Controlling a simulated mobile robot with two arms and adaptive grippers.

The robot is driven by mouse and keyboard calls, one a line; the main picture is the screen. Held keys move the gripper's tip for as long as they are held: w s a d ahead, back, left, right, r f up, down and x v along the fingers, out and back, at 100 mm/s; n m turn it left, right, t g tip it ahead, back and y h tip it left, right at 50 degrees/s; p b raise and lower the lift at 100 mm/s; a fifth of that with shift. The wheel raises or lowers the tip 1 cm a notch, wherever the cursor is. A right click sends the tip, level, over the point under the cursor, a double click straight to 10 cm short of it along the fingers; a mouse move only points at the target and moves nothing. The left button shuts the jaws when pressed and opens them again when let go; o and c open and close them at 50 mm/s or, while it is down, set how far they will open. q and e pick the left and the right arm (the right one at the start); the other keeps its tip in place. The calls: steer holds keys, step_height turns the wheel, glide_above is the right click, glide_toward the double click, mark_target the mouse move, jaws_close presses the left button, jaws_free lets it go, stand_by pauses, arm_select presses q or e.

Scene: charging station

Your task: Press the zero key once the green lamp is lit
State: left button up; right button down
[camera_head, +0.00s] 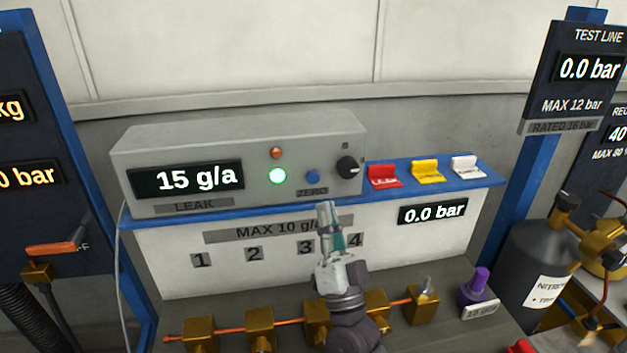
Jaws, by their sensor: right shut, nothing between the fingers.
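The leak meter (240,150) is a grey box on a blue shelf, and its display reads 15 g/a. Its green lamp (278,176) glows brightly. The zero key (312,177) is a small blue round button right of the lamp, above a dark label reading ZERO. My right gripper (326,208) is shut and empty, with its tips pointing up, just below the zero key and its label. It appears apart from the key, though the depth gap is hard to judge. My left gripper is not in view.
An orange lamp (277,153) and a black knob (347,166) share the meter's face. Red (384,176), yellow (426,171) and white (466,167) clips stand on the shelf to the right. Brass valves on a manifold (260,325) and a purple-topped part (478,285) lie below.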

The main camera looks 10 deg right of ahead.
mark_target(313, 178)
steer(key=w+b, duration=0.2)
steer(key=w, duration=0.5)
steer(key=shift+w+b, duration=0.15)
steer(key=shift+b, duration=0.15)
stand_by(0.8)
steer(key=shift+w, duration=0.1)
steer(key=shift+w, duration=0.3)
steer(key=shift+w+b, duration=0.4)
stand_by(0.9)
steer(key=shift+s, duration=0.15)
steer(key=shift+s+p, duration=0.4)
steer(key=shift+s, duration=0.35)
